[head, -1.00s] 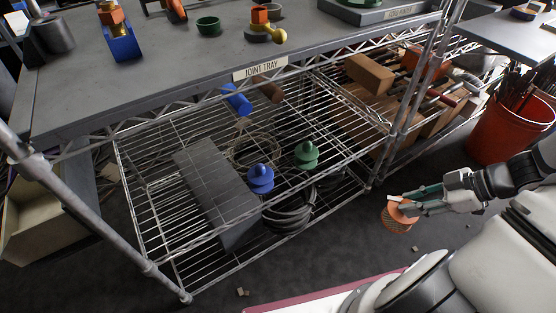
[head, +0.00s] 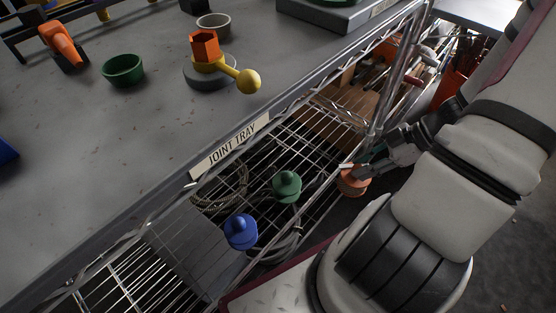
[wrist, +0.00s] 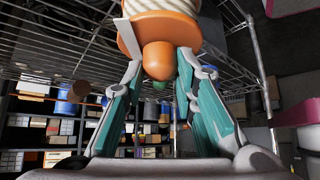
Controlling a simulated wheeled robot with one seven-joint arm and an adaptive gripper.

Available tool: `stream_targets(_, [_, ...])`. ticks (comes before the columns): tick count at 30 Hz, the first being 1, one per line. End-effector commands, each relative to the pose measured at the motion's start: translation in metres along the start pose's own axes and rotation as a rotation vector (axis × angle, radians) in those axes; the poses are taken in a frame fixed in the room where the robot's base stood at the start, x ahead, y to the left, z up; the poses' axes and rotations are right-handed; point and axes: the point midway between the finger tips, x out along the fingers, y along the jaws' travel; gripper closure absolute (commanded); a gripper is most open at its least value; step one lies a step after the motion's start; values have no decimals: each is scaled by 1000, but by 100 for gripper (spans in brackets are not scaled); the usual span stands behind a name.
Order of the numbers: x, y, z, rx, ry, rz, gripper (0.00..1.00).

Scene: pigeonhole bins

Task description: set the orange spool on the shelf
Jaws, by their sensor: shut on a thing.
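The orange spool (head: 352,182) is held by my gripper (head: 362,166) at the right edge of the wire shelf, in front of its right post. In the wrist view the spool (wrist: 158,35) shows an orange flange, a rounded orange end and pale wound thread. The teal fingers of my gripper (wrist: 160,85) close on its rounded end. The wire shelf (head: 325,150) sits under the worktop. A blue spool-like piece (head: 241,231) and a green one (head: 286,186) stand on it. Whether the orange spool touches the shelf cannot be told.
The grey worktop (head: 120,130) with a "JOINT TRAY" label (head: 230,146) overhangs the shelf. On top are a green bowl (head: 123,70) and a yellow-and-orange piece (head: 215,65). An orange bucket (head: 448,88) is behind my arm.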

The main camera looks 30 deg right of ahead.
Motion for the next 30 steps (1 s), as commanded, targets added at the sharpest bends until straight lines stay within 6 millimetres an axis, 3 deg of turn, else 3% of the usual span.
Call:
stream_targets(5, [6,12,-4,-5,0,-3,96])
stream_targets(21, [52,123,-40,-4,0,-1,96])
stream_targets(25, [58,138,-44,-2,0,-1,96])
stream_targets(30, [63,143,-44,1,0,-1,96])
